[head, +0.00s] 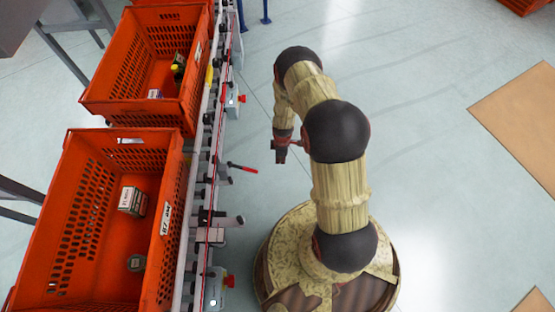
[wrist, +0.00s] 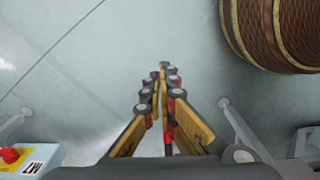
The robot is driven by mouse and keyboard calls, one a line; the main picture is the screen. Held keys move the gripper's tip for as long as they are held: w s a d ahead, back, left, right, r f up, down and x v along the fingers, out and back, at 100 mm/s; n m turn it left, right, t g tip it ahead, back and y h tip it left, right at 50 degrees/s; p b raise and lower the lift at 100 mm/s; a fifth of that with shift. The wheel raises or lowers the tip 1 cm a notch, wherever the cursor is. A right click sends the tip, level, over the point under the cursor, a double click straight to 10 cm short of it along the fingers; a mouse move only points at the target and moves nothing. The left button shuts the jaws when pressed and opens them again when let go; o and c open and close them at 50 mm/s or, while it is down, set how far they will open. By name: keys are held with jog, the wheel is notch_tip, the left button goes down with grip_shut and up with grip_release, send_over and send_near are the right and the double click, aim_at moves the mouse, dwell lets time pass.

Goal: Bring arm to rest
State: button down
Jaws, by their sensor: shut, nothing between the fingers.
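My arm stands at the right of the conveyor, bent over at the top, with its wrist hanging down. My gripper (head: 281,154) is over the open floor between the conveyor and my base. In the wrist view my gripper (wrist: 162,72) has its two fingers closed together at the tips, with nothing between them.
An orange tote (head: 62,215) with a small box (head: 132,200) and a round can (head: 136,263) stands left. Another orange tote (head: 135,105) lies behind it. The conveyor rail (head: 203,165) has levers jutting toward my arm. Floor on the right is clear around brown mats (head: 525,120).

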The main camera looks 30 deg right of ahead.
dwell(0.5)
jog(key=s+a+r+m+g+y, duration=0.1)
jog(key=s+a+r+m+g, duration=0.25)
jog(key=s+m, duration=0.4)
notch_tip(320, 180, up, 33)
jog(key=s+a+m, duration=0.2)
jog(key=a+m, duration=0.1)
jog(key=m, duration=0.2)
jog(key=s+a+r+t, duration=0.2)
jog(key=s+r+t, duration=0.1)
jog(key=r, duration=0.7)
jog(key=s+a+r+t+h+p, duration=0.1)
jog(key=s+a+r+t, duration=0.1)
jog(key=r, duration=0.9)
jog(key=s+a+r+t+p, duration=0.1)
jog(key=s+r+t, duration=0.3)
jog(key=r, duration=0.7)
jog(key=shift+s+a, duration=0.55)
jog(key=shift+a, duration=0.05)
jog(key=shift+a+n, duration=0.1)
jog(key=shift+n, duration=0.15)
